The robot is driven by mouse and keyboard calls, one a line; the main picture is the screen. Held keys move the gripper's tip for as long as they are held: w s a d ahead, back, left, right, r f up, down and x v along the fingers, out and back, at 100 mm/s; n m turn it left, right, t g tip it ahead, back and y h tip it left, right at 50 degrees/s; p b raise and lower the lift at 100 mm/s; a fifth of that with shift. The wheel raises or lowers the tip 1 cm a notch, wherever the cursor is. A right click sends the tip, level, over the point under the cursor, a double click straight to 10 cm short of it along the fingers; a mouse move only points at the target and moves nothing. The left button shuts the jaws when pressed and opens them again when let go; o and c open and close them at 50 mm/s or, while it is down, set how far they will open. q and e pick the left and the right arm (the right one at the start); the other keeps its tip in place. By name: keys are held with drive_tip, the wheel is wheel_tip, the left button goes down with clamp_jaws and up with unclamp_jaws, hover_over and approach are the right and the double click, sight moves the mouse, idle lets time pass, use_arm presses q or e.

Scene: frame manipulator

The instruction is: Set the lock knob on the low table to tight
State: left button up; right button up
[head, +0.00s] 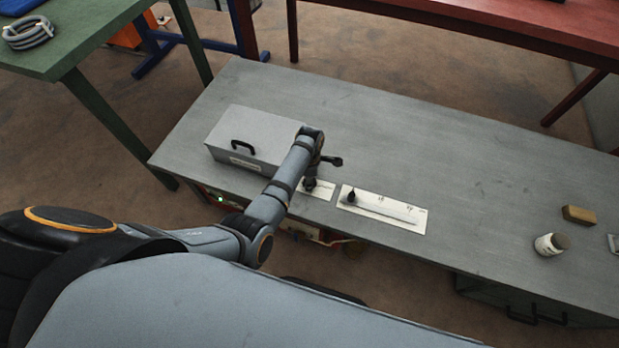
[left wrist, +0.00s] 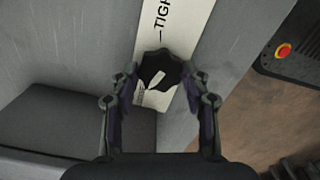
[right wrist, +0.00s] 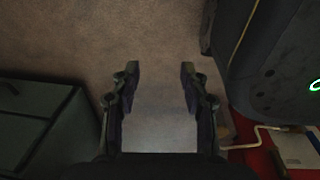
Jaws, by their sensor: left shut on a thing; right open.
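The lock knob (left wrist: 160,66) is black and lobed with a pale pointer mark, on a white label plate (left wrist: 183,22) that reads "TIGH" before the picture edge cuts it. My left gripper (left wrist: 164,80) is shut on the knob, one finger on each side. The pale mark slants and does not point straight along the TIGHT line. In the head view my left gripper (head: 313,178) is over the small plate (head: 322,191) on the low table (head: 480,190), and my arm partly hides the knob. My right gripper (right wrist: 160,78) is open and empty above the floor.
A grey box (head: 240,133) with a black handle stands left of the plate. A white slider panel (head: 385,210) lies just right of it. A white jar (head: 549,245) and a tan block (head: 579,215) stand at the right; the table between is clear.

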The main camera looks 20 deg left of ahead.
use_arm(q)
drive_tip(key=m+p, duration=0.3)
drive_tip(key=m, duration=0.1)
drive_tip(key=shift+r, duration=0.2)
drive_tip(key=m+p, duration=0.1)
drive_tip(key=m, duration=0.1)
drive_tip(key=shift+m, duration=0.4)
drive_tip(key=m+p, duration=0.1)
drive_tip(key=m, duration=0.2)
drive_tip(key=shift+f+m+p, duration=0.15)
drive_tip(key=shift+m+p, duration=0.2)
drive_tip(key=shift+m, duration=0.05)
drive_tip(key=m, duration=0.3)
drive_tip(key=shift+m+p, duration=0.3)
drive_tip(key=shift+p, duration=0.1)
drive_tip(key=m, duration=0.3)
drive_tip(key=shift+m, duration=0.3)
drive_tip(key=m+p, duration=0.1)
drive_tip(key=m, duration=1)
drive_tip(key=shift+f, duration=0.1)
use_arm(e)
drive_tip(key=s+r, duration=0.5)
drive_tip(key=r, duration=0.1)
drive_tip(key=shift+s, duration=0.25)
drive_tip(key=shift+d, duration=0.1)
